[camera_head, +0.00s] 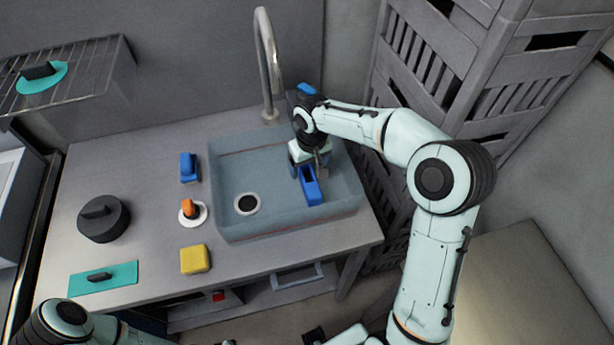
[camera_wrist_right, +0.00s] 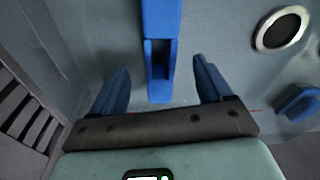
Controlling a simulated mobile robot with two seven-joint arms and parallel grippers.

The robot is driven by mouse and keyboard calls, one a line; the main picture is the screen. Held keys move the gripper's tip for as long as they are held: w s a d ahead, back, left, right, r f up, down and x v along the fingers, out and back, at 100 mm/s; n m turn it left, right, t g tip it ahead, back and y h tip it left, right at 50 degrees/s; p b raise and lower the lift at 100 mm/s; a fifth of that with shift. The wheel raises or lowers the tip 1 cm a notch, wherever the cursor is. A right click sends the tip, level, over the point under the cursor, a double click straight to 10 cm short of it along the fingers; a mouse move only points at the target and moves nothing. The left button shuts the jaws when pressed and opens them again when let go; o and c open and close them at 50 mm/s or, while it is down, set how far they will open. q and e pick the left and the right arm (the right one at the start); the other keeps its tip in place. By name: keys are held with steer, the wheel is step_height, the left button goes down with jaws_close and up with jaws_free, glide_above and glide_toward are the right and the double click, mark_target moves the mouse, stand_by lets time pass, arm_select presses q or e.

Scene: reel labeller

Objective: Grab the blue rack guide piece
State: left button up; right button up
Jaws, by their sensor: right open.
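The blue rack guide piece (camera_head: 313,193) is a long narrow block with a slot in it, inside the grey sink basin (camera_head: 285,222). In the right wrist view the piece (camera_wrist_right: 161,20) runs from the top edge down, its slotted end between my two fingers. My right gripper (camera_head: 307,162) reaches into the basin at the piece's back end. In the right wrist view the gripper (camera_wrist_right: 161,82) is open, with a visible gap on both sides of the piece. In the head view the wrist hides the fingertips. My left arm shows at bottom left, but its gripper does not.
A second blue object (camera_head: 189,168) stands on the counter left of the sink. Nearby are an orange-topped white disc (camera_head: 191,212), a yellow block (camera_head: 195,260) and a dark round weight (camera_head: 103,219). A tall faucet (camera_head: 268,65) rises behind the basin; grey crates (camera_head: 470,65) stand at right.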

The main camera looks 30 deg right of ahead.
steer(key=f, duration=0.4)
steer(key=shift+w+f, duration=0.2)
steer(key=shift+w, duration=0.1)
steer(key=c, duration=1.3)
steer(key=shift+r, duration=0.1)
